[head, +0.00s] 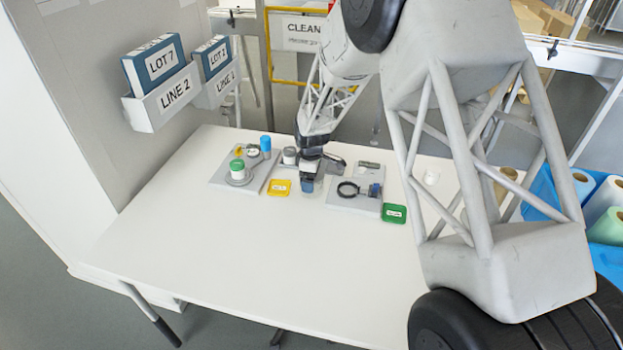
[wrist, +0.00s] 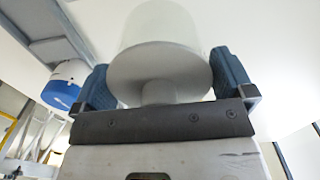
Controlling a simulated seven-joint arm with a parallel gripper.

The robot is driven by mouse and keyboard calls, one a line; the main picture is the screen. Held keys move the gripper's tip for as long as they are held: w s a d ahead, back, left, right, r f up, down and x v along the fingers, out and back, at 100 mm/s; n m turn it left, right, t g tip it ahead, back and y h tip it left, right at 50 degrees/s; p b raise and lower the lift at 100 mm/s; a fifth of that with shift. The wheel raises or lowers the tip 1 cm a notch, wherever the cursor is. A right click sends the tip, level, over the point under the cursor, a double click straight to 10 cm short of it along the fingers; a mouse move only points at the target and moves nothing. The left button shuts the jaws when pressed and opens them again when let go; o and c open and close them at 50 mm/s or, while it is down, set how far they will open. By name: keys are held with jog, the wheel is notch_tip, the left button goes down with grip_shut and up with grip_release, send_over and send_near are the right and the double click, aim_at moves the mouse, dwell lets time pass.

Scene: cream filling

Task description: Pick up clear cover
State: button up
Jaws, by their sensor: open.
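The clear cover (wrist: 165,25) is a translucent, frosted cylinder with a flat grey disc and a short stem on the side toward my gripper. In the wrist view it lies straight ahead, with the stem between the two blue fingers of my gripper (wrist: 160,66). The fingers are open, with space visible on both sides of the stem. In the head view my gripper (head: 309,184) points down at the back middle of the table. The cover is hard to make out there, partly hidden by the gripper.
A grey tray (head: 218,180) at left holds a green-lidded jar (head: 238,168) and a blue bottle (head: 266,145). A yellow tray (head: 279,187) lies left of my gripper. Right are a black ring (head: 348,188) and green tray (head: 394,212). The table's front (head: 230,260) is clear.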

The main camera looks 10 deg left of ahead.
jog(key=c, duration=0.7)
jog(key=shift+o, duration=0.2)
jog(key=shift+r, duration=0.1)
jog(key=shift+r, duration=0.75)
notch_tip(320, 180, up, 2)
jog(key=shift+r, duration=0.1)
jog(key=s+d, duration=0.3)
jog(key=s, duration=0.4)
jog(key=s+d+r, duration=0.1)
jog(key=s+d, duration=0.3)
jog(key=s, duration=0.3)
jog(key=shift+d, duration=0.15)
